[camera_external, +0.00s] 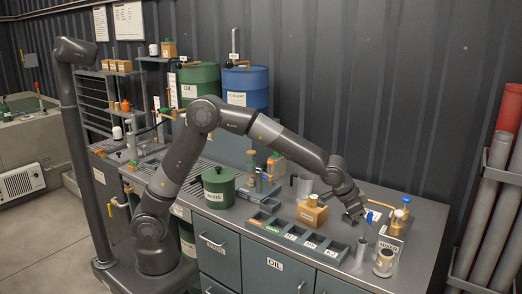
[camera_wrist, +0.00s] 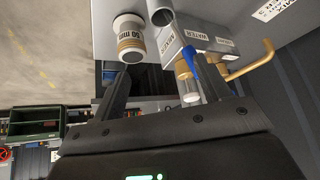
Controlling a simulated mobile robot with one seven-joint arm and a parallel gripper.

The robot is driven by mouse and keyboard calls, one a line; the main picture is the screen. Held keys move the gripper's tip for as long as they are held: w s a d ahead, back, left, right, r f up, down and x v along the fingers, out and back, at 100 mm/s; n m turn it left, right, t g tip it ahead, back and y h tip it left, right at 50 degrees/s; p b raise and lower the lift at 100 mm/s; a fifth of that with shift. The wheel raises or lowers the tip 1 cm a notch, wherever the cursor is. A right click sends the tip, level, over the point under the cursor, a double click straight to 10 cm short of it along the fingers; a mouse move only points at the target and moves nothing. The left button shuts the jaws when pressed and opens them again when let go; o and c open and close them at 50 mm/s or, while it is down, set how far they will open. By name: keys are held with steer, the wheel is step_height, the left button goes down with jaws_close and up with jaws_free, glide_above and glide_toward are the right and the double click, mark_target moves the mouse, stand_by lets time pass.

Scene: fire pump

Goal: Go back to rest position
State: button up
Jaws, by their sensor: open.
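My arm reaches over the grey counter in the external view, with my gripper (camera_external: 357,215) pointing down near the counter's right end. In the wrist view my gripper (camera_wrist: 158,78) has its two dark fingers apart, with nothing visible held between them. A white mixer box (camera_external: 391,230) with brass fittings and a blue lever (camera_external: 374,217) is just right of the gripper. The blue lever (camera_wrist: 190,58) shows close to the right finger in the wrist view; I cannot tell whether they touch.
A brass-and-white "50 mm" fitting (camera_external: 383,263) stands near the counter's front right. A grey cylinder (camera_external: 361,250) is beside it. Compartment bins (camera_external: 290,237), a wooden block (camera_external: 312,213), a metal jug (camera_external: 302,187) and a green waste pot (camera_external: 219,187) stand left of the gripper. Space above the counter's front is clear.

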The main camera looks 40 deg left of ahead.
steer(key=w+a+r+n+t+y, duration=0.15)
steer(key=a+r, duration=0.25)
steer(key=a, duration=0.8)
steer(key=w+a+r+n+y, duration=0.1)
steer(key=a+r+n, duration=0.15)
steer(key=a, duration=0.85)
steer(key=w+a+r+n+t+y, duration=0.15)
steer(key=a+r, duration=0.25)
steer(key=a, duration=0.8)
steer(key=s+a+f+n, duration=0.1)
steer(key=s+a+n, duration=0.1)
steer(key=s+a, duration=0.6)
steer(key=s+a+f+n+g+y, duration=0.1)
steer(key=s+a+n, duration=0.2)
steer(key=s+a, duration=0.6)
steer(key=a, duration=0.6)
steer(key=shift+s+f, duration=0.15)
steer(key=shift+a, duration=0.1)
